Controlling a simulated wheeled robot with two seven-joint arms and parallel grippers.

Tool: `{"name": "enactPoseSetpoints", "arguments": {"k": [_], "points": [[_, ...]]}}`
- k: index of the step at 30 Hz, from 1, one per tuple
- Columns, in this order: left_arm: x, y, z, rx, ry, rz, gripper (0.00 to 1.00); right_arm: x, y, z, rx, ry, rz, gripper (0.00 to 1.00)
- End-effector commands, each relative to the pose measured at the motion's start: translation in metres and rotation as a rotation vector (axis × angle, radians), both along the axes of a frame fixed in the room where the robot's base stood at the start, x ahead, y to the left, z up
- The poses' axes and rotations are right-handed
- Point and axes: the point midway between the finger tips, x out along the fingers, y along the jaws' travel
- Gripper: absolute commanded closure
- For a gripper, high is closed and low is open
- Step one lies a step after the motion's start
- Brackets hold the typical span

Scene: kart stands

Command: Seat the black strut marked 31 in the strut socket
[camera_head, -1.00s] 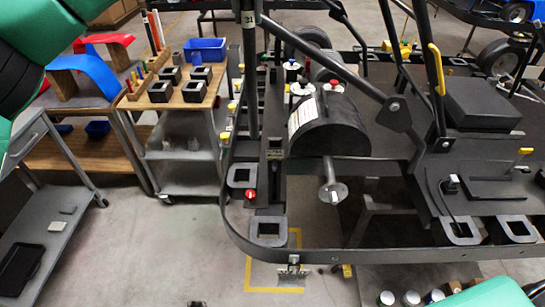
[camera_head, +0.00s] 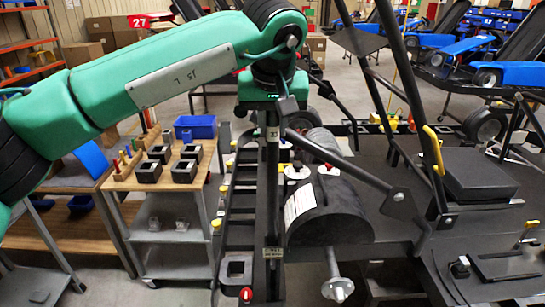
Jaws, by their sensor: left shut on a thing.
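My left gripper (camera_head: 272,98) is shut on the top of a black strut (camera_head: 271,185) with a small pale label, too small to read. The strut hangs about upright, in front of the kart's left side. Its lower end comes down in line with a dark labelled part of the kart (camera_head: 273,253), which may be the strut socket. I cannot tell whether the strut is above it, in front of it or inside it. My right gripper is out of view.
A black drum (camera_head: 330,215) and a slanted bar (camera_head: 350,165) stand close right of the strut. A square black holder (camera_head: 236,267) is at lower left. A wooden-topped cart (camera_head: 208,160) with black blocks and a blue bin (camera_head: 195,127) stands to the left.

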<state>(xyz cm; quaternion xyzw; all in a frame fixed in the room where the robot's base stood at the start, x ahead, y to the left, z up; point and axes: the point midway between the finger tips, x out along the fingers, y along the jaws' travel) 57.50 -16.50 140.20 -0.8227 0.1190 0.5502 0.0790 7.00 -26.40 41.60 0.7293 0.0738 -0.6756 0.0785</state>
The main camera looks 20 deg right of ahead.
Motion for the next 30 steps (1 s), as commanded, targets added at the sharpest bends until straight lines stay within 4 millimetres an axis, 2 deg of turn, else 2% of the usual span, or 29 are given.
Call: {"name": "enactPoseSetpoints", "arguments": {"k": [1, 4, 13, 18, 30], "points": [[0.000, 0.001, -0.008, 0.002, 0.001, -0.001, 1.00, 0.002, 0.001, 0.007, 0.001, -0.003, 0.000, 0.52], [0.000, 0.000, -0.026, 0.001, 0.002, -0.002, 1.00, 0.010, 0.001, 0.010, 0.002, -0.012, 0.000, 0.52], [0.000, 0.000, -0.050, 0.001, 0.001, -0.001, 1.00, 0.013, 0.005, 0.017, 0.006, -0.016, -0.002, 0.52], [0.000, 0.000, -0.075, 0.001, 0.002, -0.001, 1.00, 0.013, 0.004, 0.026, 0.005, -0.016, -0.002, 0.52], [0.000, 0.000, -0.085, -0.001, -0.003, 0.000, 1.00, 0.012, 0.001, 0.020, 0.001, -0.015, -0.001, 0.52]]}}
